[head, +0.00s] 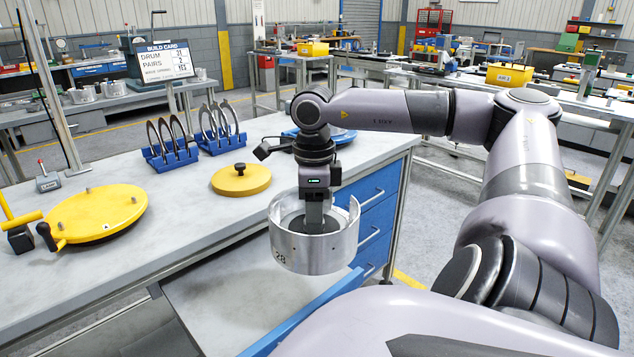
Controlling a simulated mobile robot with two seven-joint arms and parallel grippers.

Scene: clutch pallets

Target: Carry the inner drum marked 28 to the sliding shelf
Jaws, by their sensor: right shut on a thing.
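The inner drum (310,256) is a silver metal ring with "28" on its front wall and a cut-down section in its rim. My right gripper (315,222) points down inside the drum and is shut on it; the fingertips are partly hidden by the drum wall. The drum looks upright. The sliding shelf (225,300) is a pale grey board with a blue front edge, pulled out below the worktop. In the picture the drum overlaps the shelf's far right part; I cannot tell how large the gap beneath it is. My left gripper is not in view.
On the worktop (130,245) are a yellow round plate (97,212), a yellow knobbed lid (241,180), and blue racks (170,155) of dark rings. Blue drawers (375,205) stand behind the drum. A build card (165,61) stands at the back. The visible shelf surface is clear.

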